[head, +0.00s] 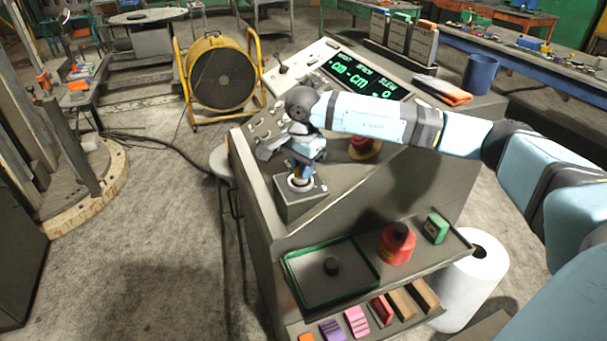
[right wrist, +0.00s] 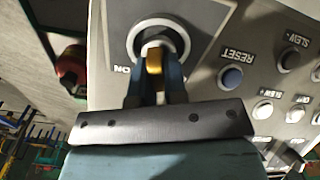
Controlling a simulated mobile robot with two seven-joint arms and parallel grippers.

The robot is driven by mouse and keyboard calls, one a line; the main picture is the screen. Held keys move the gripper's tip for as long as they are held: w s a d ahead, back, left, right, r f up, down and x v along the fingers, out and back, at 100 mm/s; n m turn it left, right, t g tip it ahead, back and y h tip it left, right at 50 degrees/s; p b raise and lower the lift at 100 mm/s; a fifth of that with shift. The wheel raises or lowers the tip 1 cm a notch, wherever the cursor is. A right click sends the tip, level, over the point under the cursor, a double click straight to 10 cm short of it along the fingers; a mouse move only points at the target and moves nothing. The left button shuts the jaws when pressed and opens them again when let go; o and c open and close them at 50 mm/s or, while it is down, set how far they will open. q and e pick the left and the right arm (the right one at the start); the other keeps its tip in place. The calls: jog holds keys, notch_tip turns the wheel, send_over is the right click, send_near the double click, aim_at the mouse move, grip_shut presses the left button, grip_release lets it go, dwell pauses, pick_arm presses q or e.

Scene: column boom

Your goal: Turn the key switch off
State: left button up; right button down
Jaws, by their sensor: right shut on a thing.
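In the right wrist view the gripper (right wrist: 155,84) is shut on the yellow key (right wrist: 154,61), one finger on each side. The fingers hide part of the key and the lower ring. My left gripper is in neither view.
A blue-grey RESET button (right wrist: 230,77) and several other buttons sit beside the switch. The console has a green display (head: 360,77). Below are a green-edged tray (head: 292,278) and a red can (head: 397,246). A yellow fan (head: 222,75) stands on open floor behind.

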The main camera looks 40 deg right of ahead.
jog(key=shift+w+n+b, duration=0.1)
jog(key=shift+n+b, duration=0.35)
jog(key=shift+n, duration=0.55)
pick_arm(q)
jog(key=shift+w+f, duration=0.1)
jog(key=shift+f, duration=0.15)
pick_arm(e)
jog(key=shift+n, duration=0.5)
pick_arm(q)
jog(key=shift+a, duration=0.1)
pick_arm(e)
jog(key=shift+r, duration=0.1)
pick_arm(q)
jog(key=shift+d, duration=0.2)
pick_arm(e)
jog(key=c, duration=1.2)
grip_release()
jog(key=shift+a, duration=0.1)
jog(key=shift+o, duration=0.2)
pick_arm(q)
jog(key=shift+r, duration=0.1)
pick_arm(e)
notch_tip(320, 180, up, 14)
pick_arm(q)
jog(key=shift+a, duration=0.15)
pick_arm(e)
jog(key=shift+f, duration=0.2)
